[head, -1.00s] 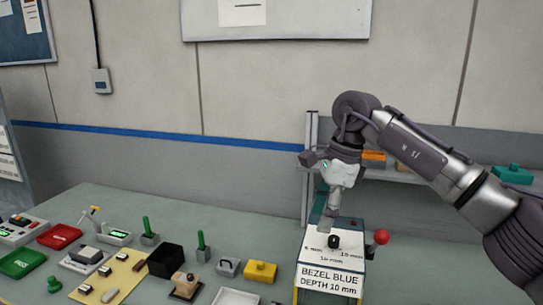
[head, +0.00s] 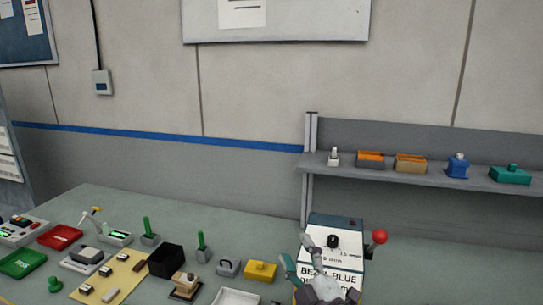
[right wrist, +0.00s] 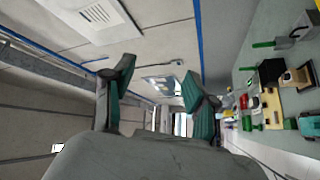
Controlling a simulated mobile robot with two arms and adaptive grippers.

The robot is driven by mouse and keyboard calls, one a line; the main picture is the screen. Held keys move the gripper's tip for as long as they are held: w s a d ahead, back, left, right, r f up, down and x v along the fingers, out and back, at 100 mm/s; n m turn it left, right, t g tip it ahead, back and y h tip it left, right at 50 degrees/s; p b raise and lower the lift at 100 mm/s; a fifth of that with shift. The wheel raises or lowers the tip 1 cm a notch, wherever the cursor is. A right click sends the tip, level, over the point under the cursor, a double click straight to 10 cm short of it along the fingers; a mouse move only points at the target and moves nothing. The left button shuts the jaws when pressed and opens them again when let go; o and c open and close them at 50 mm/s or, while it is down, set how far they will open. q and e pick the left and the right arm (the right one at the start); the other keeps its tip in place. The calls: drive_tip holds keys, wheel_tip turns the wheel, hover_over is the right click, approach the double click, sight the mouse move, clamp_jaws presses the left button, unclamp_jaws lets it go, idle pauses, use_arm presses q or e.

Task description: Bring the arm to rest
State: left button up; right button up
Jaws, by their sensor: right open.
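My right gripper (head: 304,262) is low in the head view, in front of the depth machine (head: 336,222), and hides part of its "BEZEL BLUE DEPTH 10 mm" sign (head: 345,278). In the right wrist view its two teal-padded fingers (right wrist: 158,70) stand wide apart with nothing between them. Most of my right arm is below the head view's edge. My left gripper is not in view.
The machine has a red-knobbed lever (head: 379,237) at its right. A yellow block (head: 260,271), a black box (head: 166,261) and a white tray (head: 236,298) are on the bench to the left. The shelf (head: 400,178) behind holds several small parts.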

drive_tip(key=s+d+f+m+g+h, duration=0.4)
drive_tip(key=s+d+f+m, duration=0.15)
drive_tip(key=f, duration=0.45)
drive_tip(key=s+d+f+m+g+h, duration=0.35)
drive_tip(key=s+d+f+m, duration=0.2)
drive_tip(key=f, duration=0.45)
drive_tip(key=s+d+f+m+g, duration=0.2)
drive_tip(key=s+f+g, duration=0.2)
drive_tip(key=s, duration=0.6)
drive_tip(key=s+d+f+m+g, duration=0.15)
drive_tip(key=s+f+g, duration=0.3)
drive_tip(key=s, duration=0.55)
wheel_tip(320, 180, down, 33)
drive_tip(key=s+g+b, duration=0.1)
drive_tip(key=s+b, duration=0.1)
drive_tip(key=b, duration=0.4)
drive_tip(key=s+d+f+b, duration=0.1)
drive_tip(key=s+f+b, duration=0.1)
drive_tip(key=s+f, duration=0.6)
drive_tip(key=s+d+f+g+b, duration=0.1)
drive_tip(key=s+d+f+b, duration=0.1)
drive_tip(key=s+f, duration=0.6)
wheel_tip(320, 180, down, 3)
drive_tip(key=shift+d+r+n+g, duration=0.15)
drive_tip(key=shift+d+n+g, duration=0.15)
drive_tip(key=shift+n, duration=0.15)
